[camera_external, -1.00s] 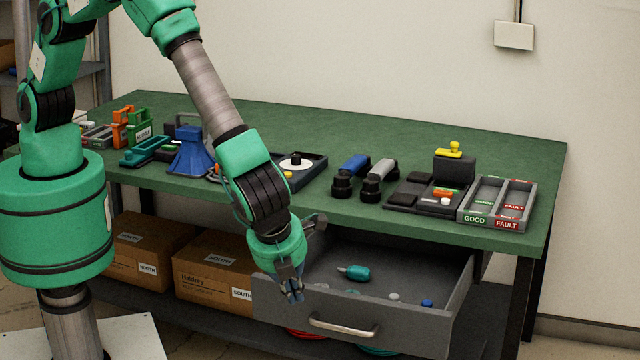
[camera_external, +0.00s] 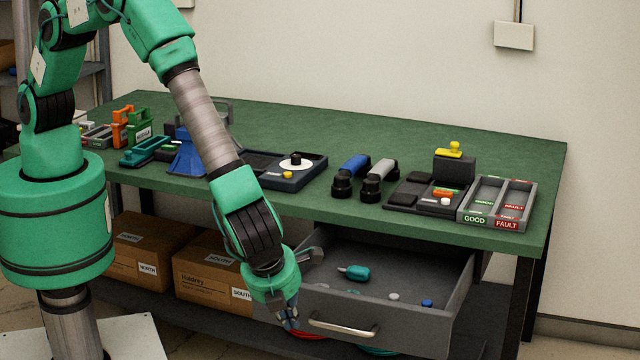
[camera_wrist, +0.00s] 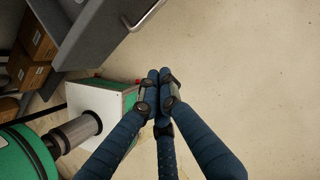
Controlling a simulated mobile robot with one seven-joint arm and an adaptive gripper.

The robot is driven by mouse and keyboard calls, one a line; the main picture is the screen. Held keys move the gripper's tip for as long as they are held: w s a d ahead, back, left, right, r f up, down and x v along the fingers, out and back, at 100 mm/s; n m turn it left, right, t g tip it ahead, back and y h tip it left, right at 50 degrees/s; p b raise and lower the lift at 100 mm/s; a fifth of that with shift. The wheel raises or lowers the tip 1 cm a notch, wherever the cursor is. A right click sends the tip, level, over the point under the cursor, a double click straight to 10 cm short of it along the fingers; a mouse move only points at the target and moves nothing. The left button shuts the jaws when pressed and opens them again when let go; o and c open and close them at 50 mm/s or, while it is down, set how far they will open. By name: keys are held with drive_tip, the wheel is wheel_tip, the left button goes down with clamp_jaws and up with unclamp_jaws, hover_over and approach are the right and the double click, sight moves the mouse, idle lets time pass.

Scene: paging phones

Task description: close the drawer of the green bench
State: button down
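The grey drawer (camera_external: 375,325) of the green bench (camera_external: 430,150) is pulled out, with its silver handle (camera_external: 343,325) on the front panel. A teal tool (camera_external: 354,272) and several small caps lie inside it. My gripper (camera_external: 289,318) is low at the left part of the drawer front, left of the handle; I cannot tell if it touches the panel. In the wrist view the blue fingers of my gripper (camera_wrist: 160,80) are together with nothing seen between them. The drawer front (camera_wrist: 105,30) and its handle (camera_wrist: 148,16) show at the upper left there, apart from the fingertips.
Cardboard boxes (camera_external: 212,270) stand on the shelf below the bench, left of the drawer. Coiled red and teal items lie under the drawer. The bench top holds grey bins (camera_external: 497,203) and several tools. The floor (camera_wrist: 255,80) before the drawer is clear.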

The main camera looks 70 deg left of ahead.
sight(360, 267)
drive_tip(key=w+a+f+b, duration=0.2)
drive_tip(key=w+a+f, duration=0.3)
drive_tip(key=f, duration=0.1)
drive_tip(key=shift+w+a+f+b, duration=0.15)
drive_tip(key=shift+w+f+b, duration=0.1)
drive_tip(key=shift+b, duration=0.1)
idle(0.5)
drive_tip(key=w+a+p, duration=0.4)
drive_tip(key=w+a, duration=1.9)
drive_tip(key=shift+a+p, duration=0.1)
drive_tip(key=shift+p, duration=0.2)
